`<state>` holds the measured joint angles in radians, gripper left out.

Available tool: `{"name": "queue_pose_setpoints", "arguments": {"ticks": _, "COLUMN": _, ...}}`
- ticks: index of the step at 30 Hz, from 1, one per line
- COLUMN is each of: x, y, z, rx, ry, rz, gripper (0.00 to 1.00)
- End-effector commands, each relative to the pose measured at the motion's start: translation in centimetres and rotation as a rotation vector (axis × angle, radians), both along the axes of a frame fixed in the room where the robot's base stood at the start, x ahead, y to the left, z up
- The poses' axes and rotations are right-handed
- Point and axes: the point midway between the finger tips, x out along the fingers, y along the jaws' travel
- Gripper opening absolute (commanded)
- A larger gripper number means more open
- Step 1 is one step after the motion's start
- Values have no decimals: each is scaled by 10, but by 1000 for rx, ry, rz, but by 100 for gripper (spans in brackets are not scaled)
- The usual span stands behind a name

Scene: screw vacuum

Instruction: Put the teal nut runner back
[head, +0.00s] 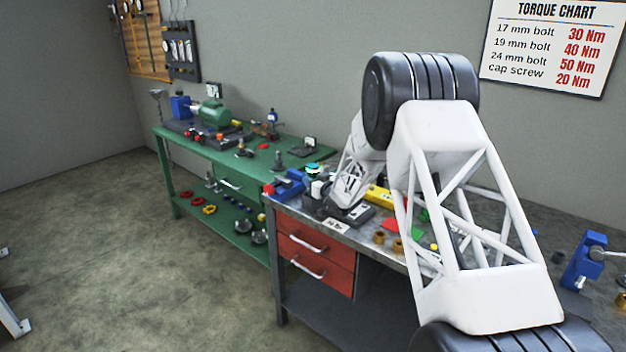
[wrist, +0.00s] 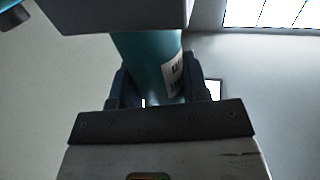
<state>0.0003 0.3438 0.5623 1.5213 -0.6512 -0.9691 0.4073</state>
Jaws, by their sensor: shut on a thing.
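The teal nut runner (wrist: 142,62) fills the middle of the wrist view as a teal cylinder with a pale label on its right side. My gripper (wrist: 156,82) is shut on it, with a dark finger on either side. Its upper end is cut off by a grey block in the wrist view. In the head view a small teal part (head: 313,168) shows above the left end of the metal bench, beside my white arm. My arm hides much of that area, and the tool's resting place cannot be made out.
The metal bench (head: 336,227) has red drawers (head: 315,262). A blue vise (head: 289,186) sits at its left corner. A yellow block, green and red pads and brass parts lie right of my gripper. A green bench (head: 200,146) with several tools stands behind left.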

Motion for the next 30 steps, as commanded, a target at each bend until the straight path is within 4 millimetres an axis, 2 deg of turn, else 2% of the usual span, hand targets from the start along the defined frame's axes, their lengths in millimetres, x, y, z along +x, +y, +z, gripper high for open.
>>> {"name": "queue_pose_setpoints", "arguments": {"ticks": 3, "x": -1, "y": 0, "z": -3, "rx": -1, "ry": 4, "rz": 0, "gripper": 0}}
{"name": "queue_pose_setpoints", "arguments": {"ticks": 4, "x": -1, "y": 0, "z": -5, "rx": -1, "ry": 5, "rz": 0, "gripper": 43}}
{"name": "queue_pose_setpoints", "arguments": {"ticks": 9, "x": -1, "y": 0, "z": -4, "rx": -1, "ry": 5, "rz": 0, "gripper": 67}}
{"name": "queue_pose_setpoints", "arguments": {"ticks": 20, "x": 0, "y": 0, "z": -1, "rx": -1, "ry": 3, "rz": 0, "gripper": 67}}
{"name": "queue_pose_setpoints", "arguments": {"ticks": 26, "x": 0, "y": 0, "z": 11, "rx": -1, "ry": 2, "rz": 0, "gripper": 67}}
{"name": "queue_pose_setpoints", "arguments": {"ticks": 30, "x": -12, "y": -7, "z": 10, "rx": -1, "ry": 3, "rz": -1, "gripper": 67}}
